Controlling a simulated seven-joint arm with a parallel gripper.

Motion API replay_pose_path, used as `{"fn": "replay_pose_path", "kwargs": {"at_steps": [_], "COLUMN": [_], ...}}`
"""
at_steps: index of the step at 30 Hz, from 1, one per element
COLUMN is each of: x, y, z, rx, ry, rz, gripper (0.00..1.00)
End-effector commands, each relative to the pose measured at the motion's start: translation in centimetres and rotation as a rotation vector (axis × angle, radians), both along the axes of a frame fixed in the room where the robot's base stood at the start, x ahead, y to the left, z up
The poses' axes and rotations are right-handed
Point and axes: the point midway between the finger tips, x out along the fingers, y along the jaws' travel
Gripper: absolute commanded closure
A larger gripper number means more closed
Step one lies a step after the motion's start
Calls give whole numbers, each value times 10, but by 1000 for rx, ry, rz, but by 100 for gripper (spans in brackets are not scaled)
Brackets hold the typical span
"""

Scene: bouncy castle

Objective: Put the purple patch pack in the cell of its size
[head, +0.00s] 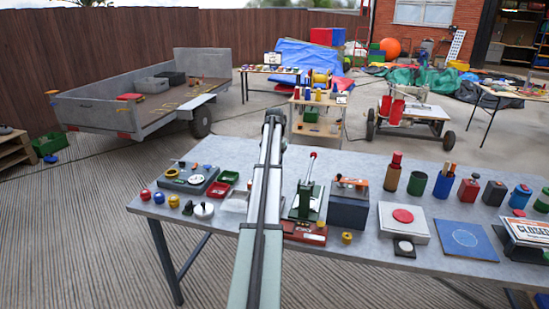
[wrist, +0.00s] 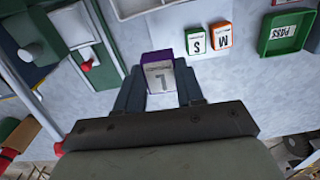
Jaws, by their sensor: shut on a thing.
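The purple patch pack (wrist: 158,58) is between the two fingers of my gripper (wrist: 160,88) in the wrist view. It has a purple top edge and a pale label with one large dark character, apparently an upside-down L. My gripper is shut on it. I cannot tell whether the pack touches the table. A white tray (wrist: 123,9) with raised walls shows at the top edge of the wrist view, beyond the pack. Only part of it is in view, and its cells are mostly cut off. In the head view my arm hides the gripper and the pack.
A green pack marked S (wrist: 196,40) and an orange pack marked M (wrist: 220,36) lie right of the pack. A green PASS tray (wrist: 285,34) is farther right. A lever press (head: 305,200) stands right of my arm in the head view.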

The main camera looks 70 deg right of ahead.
Motion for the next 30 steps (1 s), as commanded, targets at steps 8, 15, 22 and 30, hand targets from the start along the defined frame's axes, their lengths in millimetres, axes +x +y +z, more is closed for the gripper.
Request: {"fn": "replay_pose_path", "kwargs": {"at_steps": [8,15,22,30], "x": [-19,-24,-24,-24], "y": [70,91,91,91], "z": [-44,-60,-67,-84], "rx": [0,-1,0,0], "ry": [0,0,0,0], "rz": [67,96,98,98], "gripper": [92,92,92,92]}}
